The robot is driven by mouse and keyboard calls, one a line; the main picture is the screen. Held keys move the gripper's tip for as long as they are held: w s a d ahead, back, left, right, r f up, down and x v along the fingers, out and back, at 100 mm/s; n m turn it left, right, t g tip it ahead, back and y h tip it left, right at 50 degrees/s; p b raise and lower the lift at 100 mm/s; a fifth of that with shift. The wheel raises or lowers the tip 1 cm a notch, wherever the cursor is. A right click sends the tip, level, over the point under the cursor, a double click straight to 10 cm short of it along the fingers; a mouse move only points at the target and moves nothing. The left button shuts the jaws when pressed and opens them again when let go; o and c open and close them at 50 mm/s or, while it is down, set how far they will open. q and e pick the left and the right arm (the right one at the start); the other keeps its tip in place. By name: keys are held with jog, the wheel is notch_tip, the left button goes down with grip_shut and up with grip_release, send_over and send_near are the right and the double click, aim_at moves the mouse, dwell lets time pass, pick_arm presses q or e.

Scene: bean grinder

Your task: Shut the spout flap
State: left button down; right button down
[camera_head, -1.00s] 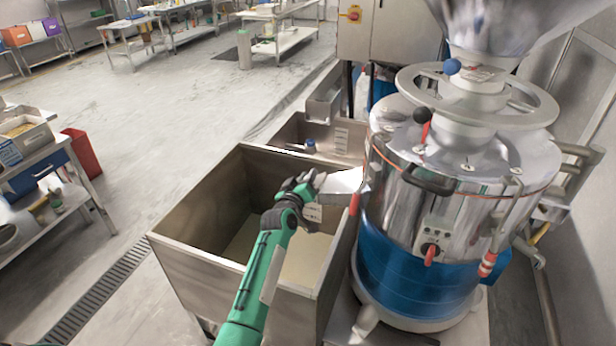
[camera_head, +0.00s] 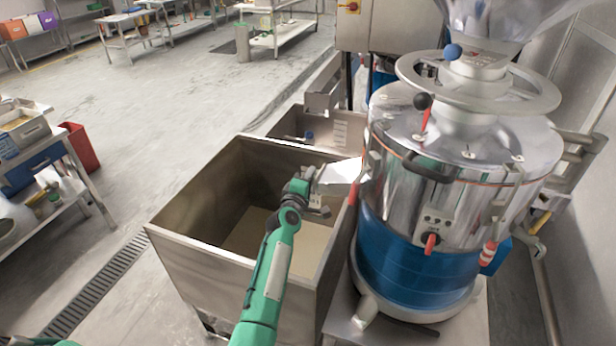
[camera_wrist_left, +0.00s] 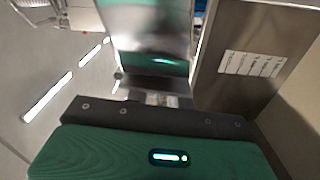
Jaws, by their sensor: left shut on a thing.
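The grinder (camera_head: 470,200) is a tall polished steel drum with a blue lower band. Its metal spout (camera_head: 340,172) sticks out to the left over a steel bin. My left gripper (camera_head: 316,198) is at the spout's outer end, shut on what looks like the spout flap; the fingers and arm hide most of the flap. In the left wrist view a shiny steel plate with green reflections (camera_wrist_left: 150,45), likely the flap, stands right in front of the gripper (camera_wrist_left: 152,97). The flap's exact angle cannot be told. My right gripper is not in view.
The open steel bin (camera_head: 190,250) stands below the spout, with pale material (camera_head: 265,232) inside. A smaller steel container (camera_head: 345,135) is behind it. The grinder has a handwheel (camera_head: 535,95) and a red-handled lever (camera_head: 424,112). Open floor lies left of the bin.

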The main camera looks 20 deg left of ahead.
pick_arm(q)
jog(key=shift+d+f+n, duration=0.15)
jog(key=shift+f+n, duration=0.1)
jog(key=shift+n, duration=0.25)
jog(key=c, duration=1.3)
grip_release()
jog(key=shift+s, duration=0.5)
jog(key=s+p, duration=0.2)
jog(key=s, duration=0.4)
jog(key=s+p, duration=0.2)
jog(key=s, duration=0.5)
jog(key=shift+a, duration=0.2)
